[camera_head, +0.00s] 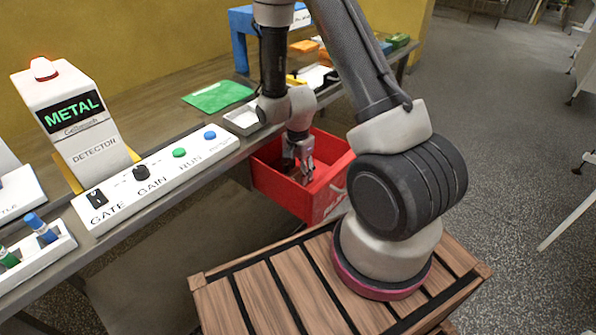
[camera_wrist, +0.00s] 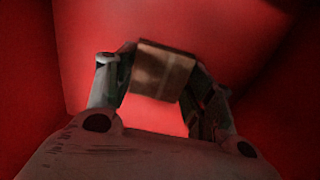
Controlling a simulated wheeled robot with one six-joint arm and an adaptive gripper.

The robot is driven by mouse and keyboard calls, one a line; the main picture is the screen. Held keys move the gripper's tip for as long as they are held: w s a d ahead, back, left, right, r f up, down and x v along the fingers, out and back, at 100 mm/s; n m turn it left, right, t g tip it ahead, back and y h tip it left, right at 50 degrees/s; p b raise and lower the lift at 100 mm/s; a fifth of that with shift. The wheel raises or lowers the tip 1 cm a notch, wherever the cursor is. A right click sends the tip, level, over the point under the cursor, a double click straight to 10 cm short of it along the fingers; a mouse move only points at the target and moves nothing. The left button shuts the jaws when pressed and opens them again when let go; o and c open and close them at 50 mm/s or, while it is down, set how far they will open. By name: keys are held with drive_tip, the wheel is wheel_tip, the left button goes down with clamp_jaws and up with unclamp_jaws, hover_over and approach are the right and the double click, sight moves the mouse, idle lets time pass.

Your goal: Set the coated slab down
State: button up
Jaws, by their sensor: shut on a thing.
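My gripper (camera_head: 301,172) reaches down into a red bin (camera_head: 278,188) beside the table. In the wrist view my gripper (camera_wrist: 160,85) is shut on a brown slab (camera_wrist: 163,72), a small block with a paler line across it. Red walls of the bin (camera_wrist: 85,45) surround the slab in that view. The slab is hard to make out in the head view, and I cannot tell whether it touches the bin's floor.
A detector (camera_head: 75,125) with a lit METAL display and a red lamp stands on the table at left. A control panel (camera_head: 155,180) with GATE, GAIN and RUN labels lies along the table's front edge. A green sheet (camera_head: 217,96) and a white tray (camera_head: 242,121) lie behind the bin.

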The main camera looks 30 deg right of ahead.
drive_tip(key=o, duration=0.8)
drive_tip(key=shift+f, duration=0.1)
drive_tip(key=shift+c, duration=0.2)
wheel_tip(320, 180, up, 12)
wheel_tip(320, 180, up, 10)
drive_tip(key=n+t, duration=0.1)
drive_tip(key=n, duration=0.2)
hover_over(298, 174)
drive_tip(key=s+d, duration=0.1)
drive_tip(key=s, duration=0.1)
drive_tip(key=s+d+r+n+t, duration=0.2)
drive_tip(key=s+r+n, duration=0.8)
drive_tip(key=s+r, duration=0.6)
drive_tip(key=shift+s+d+r+n+t, duration=0.15)
drive_tip(key=shift+s+r+n+t, duration=0.15)
drive_tip(key=shift+s+t, duration=0.4)
